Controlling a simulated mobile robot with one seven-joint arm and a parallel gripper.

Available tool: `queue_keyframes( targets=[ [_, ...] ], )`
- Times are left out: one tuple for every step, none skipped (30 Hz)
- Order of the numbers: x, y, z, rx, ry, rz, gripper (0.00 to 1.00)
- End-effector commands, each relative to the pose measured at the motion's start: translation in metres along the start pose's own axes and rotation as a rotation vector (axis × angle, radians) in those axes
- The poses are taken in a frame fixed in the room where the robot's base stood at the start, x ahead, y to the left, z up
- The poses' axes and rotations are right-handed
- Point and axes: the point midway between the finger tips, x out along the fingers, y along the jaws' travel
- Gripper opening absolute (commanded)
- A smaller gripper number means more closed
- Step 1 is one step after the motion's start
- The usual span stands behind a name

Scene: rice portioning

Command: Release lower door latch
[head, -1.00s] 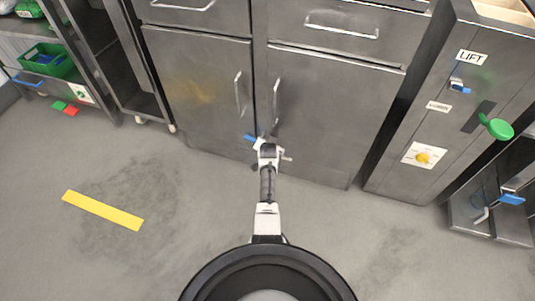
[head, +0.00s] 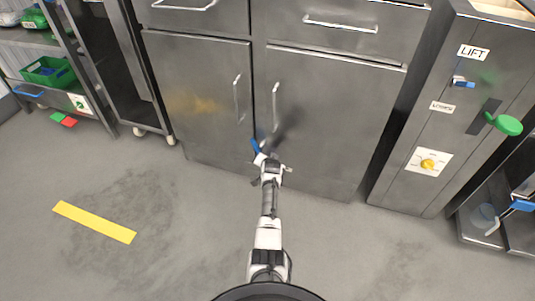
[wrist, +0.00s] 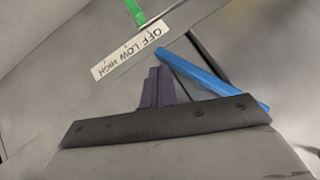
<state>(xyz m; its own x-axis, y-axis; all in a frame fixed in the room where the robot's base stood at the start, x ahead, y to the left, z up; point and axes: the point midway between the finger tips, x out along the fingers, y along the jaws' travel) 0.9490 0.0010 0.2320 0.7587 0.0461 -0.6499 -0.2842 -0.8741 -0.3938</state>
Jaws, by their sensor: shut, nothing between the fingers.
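The lower cabinet has two grey steel doors, a left door (head: 203,110) and a right door (head: 330,125), both looking closed. A small blue latch lever (head: 256,146) shows low at the seam between them, tilted steeply. In the wrist view a long blue bar (wrist: 205,75), apparently this lever, slants down to the right beside my fingers. My gripper (head: 264,160) is at the lever, its fingers shut and empty; they also show in the wrist view (wrist: 158,85). I cannot tell whether they touch the lever. The latch's pivot is hidden.
A label reading OFF LOW HIGH (wrist: 130,52) and a green piece (wrist: 135,12) show in the wrist view. The lift column (head: 425,150) with a green knob (head: 508,124) stands right. A wheeled rack (head: 135,70) stands left. Open floor with yellow tape (head: 95,222) lies in front.

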Motion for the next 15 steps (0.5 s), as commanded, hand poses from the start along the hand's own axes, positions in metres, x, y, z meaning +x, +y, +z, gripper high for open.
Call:
queue_keyframes(
  targets=[
    [0.0034, -0.0023, 0.0050, -0.002, -0.001, -0.001, 0.00],
    [0.0043, -0.0040, 0.0067, -0.001, -0.001, -0.001, 0.00],
    [0.0055, -0.0060, 0.0088, -0.001, -0.001, -0.002, 0.00],
    [0.0064, -0.0070, 0.0101, -0.001, -0.001, -0.001, 0.00],
    [0.0071, -0.0079, 0.0112, -0.001, -0.001, -0.001, 0.00],
    [0.0081, -0.0088, 0.0126, -0.001, -0.001, 0.000, 0.00],
    [0.0088, -0.0093, 0.0135, -0.001, -0.001, 0.000, 0.00],
    [0.0094, -0.0096, 0.0143, -0.001, -0.001, 0.000, 0.00],
    [0.0089, -0.0098, 0.0136, 0.000, 0.000, 0.000, 0.00],
    [0.0085, -0.0098, 0.0133, 0.000, 0.000, 0.000, 0.00],
    [0.0085, -0.0098, 0.0132, 0.000, 0.000, 0.000, 0.00],
    [0.0084, -0.0097, 0.0132, 0.000, 0.000, 0.000, 0.00],
    [0.0084, -0.0097, 0.0132, 0.000, 0.000, 0.000, 0.00],
    [0.0084, -0.0097, 0.0131, 0.000, 0.000, 0.000, 0.00],
    [0.0082, -0.0098, 0.0129, 0.000, 0.000, 0.000, 0.00]
  ],
)
